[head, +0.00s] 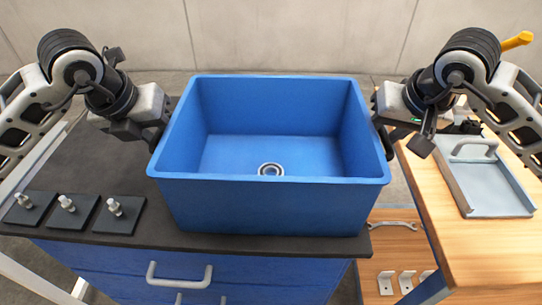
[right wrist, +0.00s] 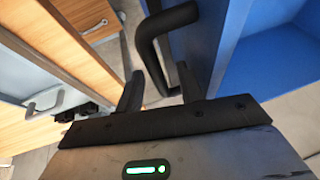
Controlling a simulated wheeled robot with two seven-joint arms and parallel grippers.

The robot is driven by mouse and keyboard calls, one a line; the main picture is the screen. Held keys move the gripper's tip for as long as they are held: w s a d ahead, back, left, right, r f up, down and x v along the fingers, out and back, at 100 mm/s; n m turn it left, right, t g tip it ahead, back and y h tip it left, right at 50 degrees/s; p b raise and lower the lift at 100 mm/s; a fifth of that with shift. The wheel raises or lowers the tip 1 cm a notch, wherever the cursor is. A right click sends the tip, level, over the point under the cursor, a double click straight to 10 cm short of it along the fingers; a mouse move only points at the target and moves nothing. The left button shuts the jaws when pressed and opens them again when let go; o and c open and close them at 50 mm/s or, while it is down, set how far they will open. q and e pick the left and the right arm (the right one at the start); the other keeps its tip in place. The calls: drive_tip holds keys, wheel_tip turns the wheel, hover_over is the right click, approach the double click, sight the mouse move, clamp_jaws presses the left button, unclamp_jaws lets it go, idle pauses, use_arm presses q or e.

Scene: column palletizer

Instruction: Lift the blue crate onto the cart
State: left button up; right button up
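The blue crate (head: 270,205) is upright in the middle of the head view, over the dark top (head: 120,231) of a blue drawer cabinet. A small metal ring (head: 271,169) lies inside on its floor. My left gripper (head: 155,135) is at the crate's left side, its fingertips hidden. My right gripper (head: 385,130) is at the right side. In the right wrist view, a black handle bar (right wrist: 152,45) on the crate's blue wall (right wrist: 200,40) runs between its two fingers (right wrist: 160,88). I cannot tell whether they press on it.
Several dark plates with metal pegs (head: 70,210) stand at the front left of the dark top. On the right, a wooden table (head: 490,245) bears a grey tray (head: 490,185). Below, a wooden shelf (head: 390,245) holds a wrench (head: 392,225) and several white brackets (head: 407,281).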

use_arm(q)
drive_tip(key=shift+w+f, duration=0.1)
drive_tip(key=shift+f, duration=0.2)
use_arm(e)
drive_tip(key=shift+w+f, duration=0.1)
drive_tip(key=shift+f, duration=0.2)
use_arm(q)
clamp_jaws()
use_arm(e)
clamp_jaws()
use_arm(q)
drive_tip(key=shift+r, duration=0.15)
use_arm(e)
drive_tip(key=shift+r, duration=0.15)
